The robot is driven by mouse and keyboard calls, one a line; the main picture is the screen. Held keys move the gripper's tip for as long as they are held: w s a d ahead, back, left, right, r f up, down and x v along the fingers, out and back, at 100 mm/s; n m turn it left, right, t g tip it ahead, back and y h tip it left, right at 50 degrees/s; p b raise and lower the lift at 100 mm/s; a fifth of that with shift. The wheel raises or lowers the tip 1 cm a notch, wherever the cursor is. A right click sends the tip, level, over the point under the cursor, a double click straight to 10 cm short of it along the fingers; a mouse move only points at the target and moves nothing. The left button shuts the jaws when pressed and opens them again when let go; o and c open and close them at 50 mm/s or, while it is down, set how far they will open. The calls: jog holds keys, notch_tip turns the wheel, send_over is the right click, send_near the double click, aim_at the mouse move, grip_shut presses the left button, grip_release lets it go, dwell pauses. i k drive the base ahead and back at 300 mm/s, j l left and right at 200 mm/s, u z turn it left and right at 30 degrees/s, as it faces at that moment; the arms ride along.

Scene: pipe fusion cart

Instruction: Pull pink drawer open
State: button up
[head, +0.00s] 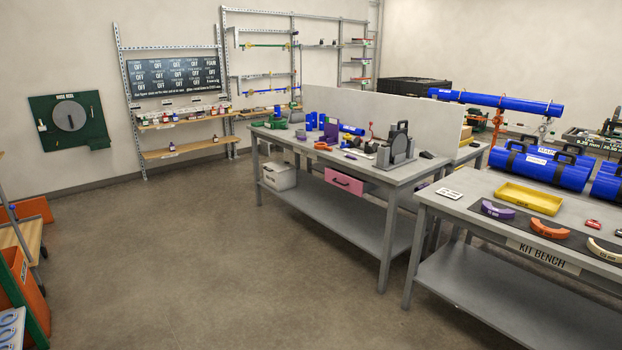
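The pink drawer (345,184) hangs under the top of the grey workbench (380,177) in the middle of the head view. It has a dark handle (341,183) on its front face. The pink front and part of its side show; I cannot tell exactly how far it stands out. My gripper is not in view, and nothing touches the drawer.
Tools and blue pipe pieces stand on top. The kit bench (455,206), with a yellow tray (528,198), stands at right. Open floor (210,250) lies before the benches. Orange bins (22,290) stand at left.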

aim_at(359, 187)
jog(key=i, duration=3.5)
jog(key=i+u, duration=0.1)
jog(key=i, duration=0.4)
jog(key=i+l+u, duration=0.1)
jog(key=i, duration=0.4)
jog(key=i+l+u, duration=0.15)
jog(key=i, duration=0.3)
